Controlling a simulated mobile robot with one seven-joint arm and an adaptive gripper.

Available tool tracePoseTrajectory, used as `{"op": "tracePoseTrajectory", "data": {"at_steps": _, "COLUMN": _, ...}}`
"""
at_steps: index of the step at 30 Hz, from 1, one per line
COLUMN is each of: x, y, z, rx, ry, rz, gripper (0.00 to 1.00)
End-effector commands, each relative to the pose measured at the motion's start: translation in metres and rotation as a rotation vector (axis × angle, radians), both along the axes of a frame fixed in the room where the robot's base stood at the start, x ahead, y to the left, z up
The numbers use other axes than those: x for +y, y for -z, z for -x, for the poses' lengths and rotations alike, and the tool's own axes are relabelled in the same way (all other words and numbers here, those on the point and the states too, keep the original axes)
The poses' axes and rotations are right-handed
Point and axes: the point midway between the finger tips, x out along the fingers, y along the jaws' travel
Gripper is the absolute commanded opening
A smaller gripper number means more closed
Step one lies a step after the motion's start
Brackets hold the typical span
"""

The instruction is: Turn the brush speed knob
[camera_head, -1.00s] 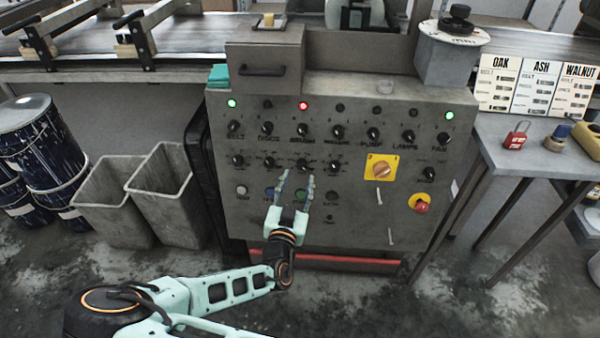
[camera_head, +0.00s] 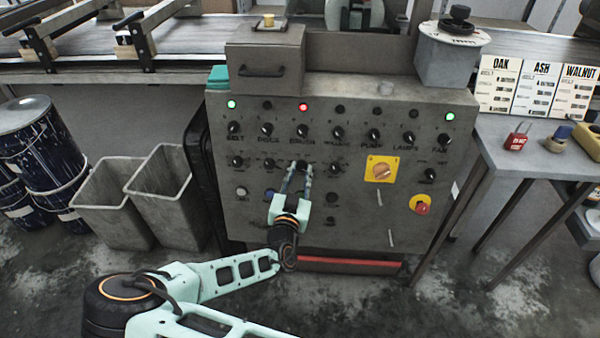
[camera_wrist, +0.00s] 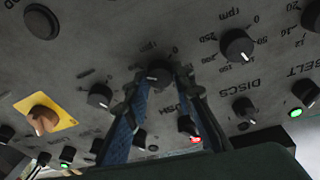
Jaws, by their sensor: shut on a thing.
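The brush speed knob (camera_head: 301,165) is a small black dial on the grey control panel (camera_head: 360,215), in the lower knob row below the BRUSH label. In the wrist view the knob (camera_wrist: 159,72) sits between my fingertips, with its dial markings partly visible around it. My gripper (camera_head: 300,168) reaches up to the panel from below, its two fingers closed on the sides of the knob. The gripper (camera_wrist: 160,82) also shows in the wrist view, with blue-lined fingers. The fingers hide part of the BRUSH label there.
Neighbouring lower-row knobs (camera_head: 268,163) and (camera_head: 335,168) sit close on both sides. A yellow-plated rotary switch (camera_head: 381,169) and a red stop button (camera_head: 421,207) are to the right. Grey bins (camera_head: 160,210) stand left of the panel, and a side table (camera_head: 540,150) stands right.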

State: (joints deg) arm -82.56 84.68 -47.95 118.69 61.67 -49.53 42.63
Motion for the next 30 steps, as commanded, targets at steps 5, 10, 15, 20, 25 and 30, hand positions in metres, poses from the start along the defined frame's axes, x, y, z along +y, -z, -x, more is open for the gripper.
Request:
{"op": "tracePoseTrajectory", "data": {"at_steps": 5, "x": -0.0001, "y": 0.0003, "z": 0.0002, "rx": 0.000, "ry": -0.001, "rz": 0.005, "gripper": 0.00}}
{"op": "tracePoseTrajectory", "data": {"at_steps": 10, "x": -0.0003, "y": 0.0009, "z": 0.0002, "rx": 0.002, "ry": -0.008, "rz": 0.043, "gripper": 0.00}}
{"op": "tracePoseTrajectory", "data": {"at_steps": 15, "x": -0.0007, "y": 0.0015, "z": 0.0005, "rx": 0.005, "ry": -0.025, "rz": 0.132, "gripper": 0.00}}
{"op": "tracePoseTrajectory", "data": {"at_steps": 20, "x": -0.0019, "y": 0.0018, "z": 0.0004, "rx": 0.009, "ry": -0.046, "rz": 0.259, "gripper": 0.00}}
{"op": "tracePoseTrajectory", "data": {"at_steps": 25, "x": -0.0027, "y": 0.0013, "z": 0.0004, "rx": 0.014, "ry": -0.074, "rz": 0.412, "gripper": 0.00}}
{"op": "tracePoseTrajectory", "data": {"at_steps": 30, "x": -0.0029, "y": 0.0011, "z": 0.0006, "rx": 0.020, "ry": -0.101, "rz": 0.557, "gripper": 0.00}}
